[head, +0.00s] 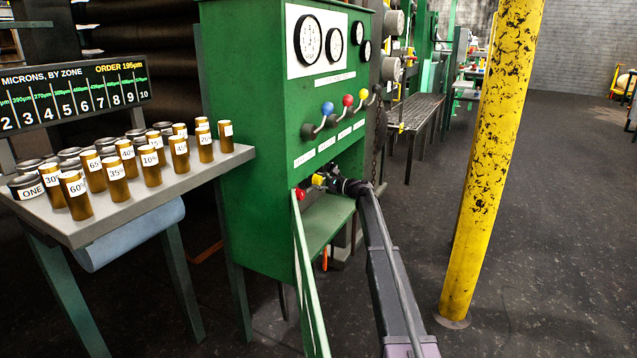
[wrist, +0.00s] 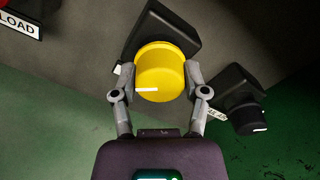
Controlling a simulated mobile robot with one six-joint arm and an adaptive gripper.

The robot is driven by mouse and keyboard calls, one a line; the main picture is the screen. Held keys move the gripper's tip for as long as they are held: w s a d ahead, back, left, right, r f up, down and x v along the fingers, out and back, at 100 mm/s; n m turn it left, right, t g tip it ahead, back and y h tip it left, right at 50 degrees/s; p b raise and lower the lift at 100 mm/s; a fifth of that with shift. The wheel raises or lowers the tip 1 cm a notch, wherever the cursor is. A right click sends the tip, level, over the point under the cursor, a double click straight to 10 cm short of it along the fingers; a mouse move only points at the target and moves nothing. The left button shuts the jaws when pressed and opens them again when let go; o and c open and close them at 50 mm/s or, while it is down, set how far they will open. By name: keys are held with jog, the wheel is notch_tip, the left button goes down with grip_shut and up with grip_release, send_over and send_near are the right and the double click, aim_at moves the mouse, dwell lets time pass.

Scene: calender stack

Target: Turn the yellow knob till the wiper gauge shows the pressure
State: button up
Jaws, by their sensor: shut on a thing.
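The yellow knob (wrist: 160,68) is between the two fingers of my gripper (wrist: 154,78) in the wrist view, with a finger against each side. Its white mark lies to the left of its middle. In the head view my gripper (head: 336,184) is at the lower front of the green cabinet (head: 245,120), and the yellow knob (head: 318,179) shows only as a small patch. Several round white gauges, among them a large one (head: 308,40), sit at the cabinet's top. I cannot tell which is the wiper gauge, and their readings are too small.
A black knob (wrist: 249,119) is close to my right finger in the wrist view. A red button (head: 300,194) is left of my gripper. Blue, red and yellow ball levers (head: 327,108) stand above. A yellow post (head: 490,150) rises at right. A table (head: 150,200) holds labelled cylinders.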

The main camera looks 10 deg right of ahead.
jog(key=shift+w+a+n, duration=0.1)
jog(key=shift+a+n, duration=0.1)
jog(key=shift+n, duration=0.1)
jog(key=o, duration=1.1)
jog(key=shift+o, duration=0.2)
jog(key=shift+d, duration=0.1)
jog(key=v, duration=1.2)
